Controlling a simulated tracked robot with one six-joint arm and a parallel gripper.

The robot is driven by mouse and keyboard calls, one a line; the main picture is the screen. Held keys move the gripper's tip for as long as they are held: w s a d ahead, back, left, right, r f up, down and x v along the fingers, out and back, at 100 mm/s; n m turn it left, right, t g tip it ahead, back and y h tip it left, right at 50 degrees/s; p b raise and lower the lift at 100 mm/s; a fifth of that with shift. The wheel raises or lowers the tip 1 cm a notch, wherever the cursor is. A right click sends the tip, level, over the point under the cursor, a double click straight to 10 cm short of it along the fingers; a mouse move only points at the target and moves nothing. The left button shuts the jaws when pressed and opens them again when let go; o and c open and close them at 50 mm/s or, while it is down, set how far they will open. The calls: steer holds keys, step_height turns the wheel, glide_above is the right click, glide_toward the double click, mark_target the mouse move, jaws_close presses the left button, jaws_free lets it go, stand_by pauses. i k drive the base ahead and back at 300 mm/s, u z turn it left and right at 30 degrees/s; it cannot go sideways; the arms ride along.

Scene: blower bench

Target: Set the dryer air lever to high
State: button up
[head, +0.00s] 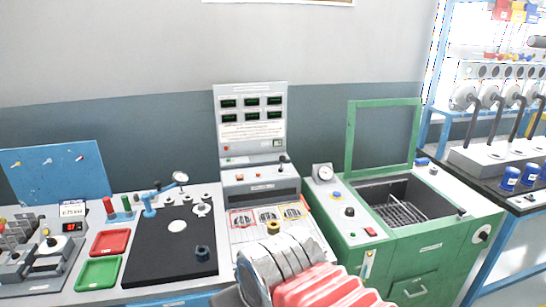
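A green cabinet (432,256) stands right of centre, with an open well holding a wire basket (400,213) and a raised green frame lid (350,140). It looks like the dryer, but its labels are too small to read. A small lever on a pale plate (368,265) is on its front left; I cannot read its setting or tell whether it is the air lever. A round knob (483,234) is on its right end. My arm, grey and red, fills the bottom centre, left of the cabinet. No gripper fingertips show.
A grey console (262,185) with displays and coloured frames stands behind my arm. Left are a black mat (165,255), a red tray (110,242) and a green tray (98,273). A bench with several upright black levers and blue knobs (509,177) stands at far right.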

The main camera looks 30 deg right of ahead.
mark_target(282, 158)
steer(key=i, duration=0.85)
steer(key=z, duration=0.05)
